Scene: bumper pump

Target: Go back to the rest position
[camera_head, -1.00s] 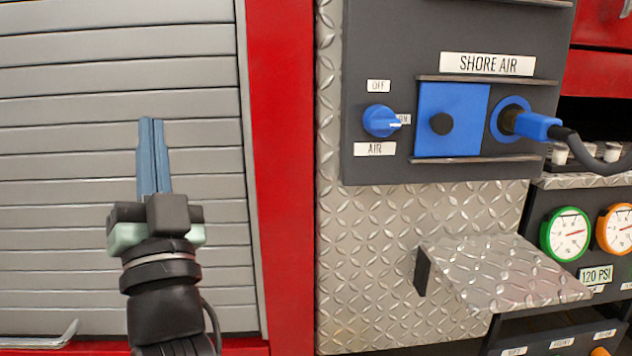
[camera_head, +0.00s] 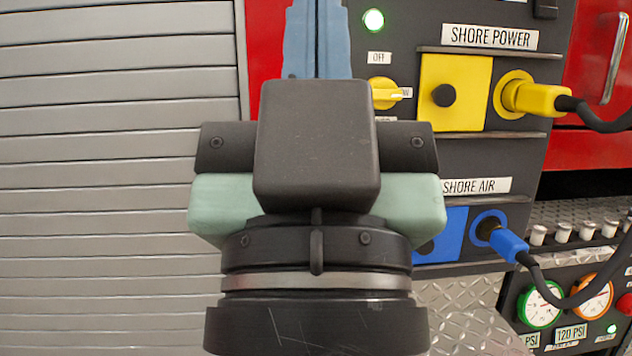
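My gripper (camera_head: 317,42) is large and close to the camera in the head view, pointing up. Its two blue fingers lie side by side with only a thin line between them, and nothing shows between them. The fingertips are cut off by the top edge. The gripper stands in front of the red frame and the left edge of the dark panel. I cannot tell how far it is from the panel.
The dark panel holds a yellow SHORE POWER cover (camera_head: 463,88) with a yellow plug (camera_head: 538,98), a yellow knob (camera_head: 383,93) and a lit green lamp (camera_head: 373,20). Below are a blue plug (camera_head: 508,243) and gauges (camera_head: 541,303). A grey shutter (camera_head: 100,180) fills the left.

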